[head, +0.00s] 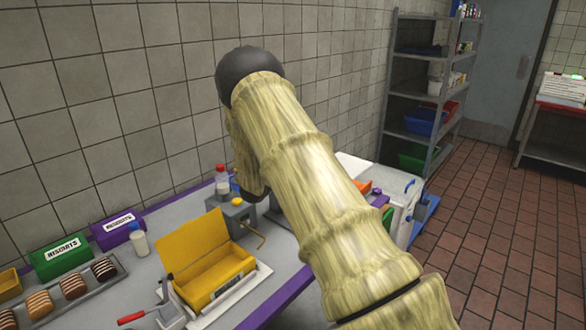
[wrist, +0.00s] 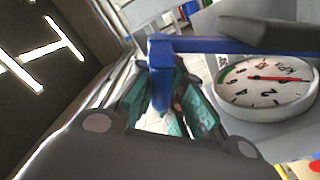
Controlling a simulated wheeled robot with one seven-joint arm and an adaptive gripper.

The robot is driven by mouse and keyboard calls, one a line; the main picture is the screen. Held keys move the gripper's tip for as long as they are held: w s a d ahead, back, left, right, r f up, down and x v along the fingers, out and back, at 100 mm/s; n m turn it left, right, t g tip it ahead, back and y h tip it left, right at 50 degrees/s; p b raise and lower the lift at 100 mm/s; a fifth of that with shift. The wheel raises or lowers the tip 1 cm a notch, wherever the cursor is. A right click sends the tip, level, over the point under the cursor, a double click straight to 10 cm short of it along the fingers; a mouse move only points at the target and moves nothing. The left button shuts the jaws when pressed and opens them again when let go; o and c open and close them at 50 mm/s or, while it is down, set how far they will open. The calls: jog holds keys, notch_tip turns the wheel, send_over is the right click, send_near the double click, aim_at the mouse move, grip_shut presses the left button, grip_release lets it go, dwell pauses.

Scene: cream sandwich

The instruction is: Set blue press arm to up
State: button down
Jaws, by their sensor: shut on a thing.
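The blue press arm (wrist: 210,46) crosses the upper part of the wrist view as a bar, with a short blue piece (wrist: 160,78) pointing down at its left end. My gripper (wrist: 165,108) has teal finger pads on both sides of that short piece and is shut on it. A dark grey shape covers part of the bar at the upper right. In the head view my arm hides the gripper. A small blue part shows on a white unit (head: 398,205) beside my arm; I cannot tell whether it is the press arm.
A round white dial (wrist: 267,88) with a red hand is close to the right of my gripper. In the head view, a yellow open box (head: 208,268) and biscuit trays stand on the counter left of my arm. A shelf rack (head: 425,85) stands behind.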

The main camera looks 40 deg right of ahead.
jog(key=shift+w+a+r, duration=0.1)
jog(key=shift+w+r, duration=0.1)
jog(key=shift+w, duration=0.3)
jog(key=c, duration=1.6)
grip_release()
jog(key=shift+c, duration=0.2)
jog(key=shift+o, duration=0.8)
jog(key=shift+s+a, duration=0.1)
jog(key=shift+f, duration=0.1)
jog(key=shift+f, duration=0.15)
jog(key=s+a, duration=0.1)
jog(key=a, duration=1)
jog(key=shift+a, duration=0.35)
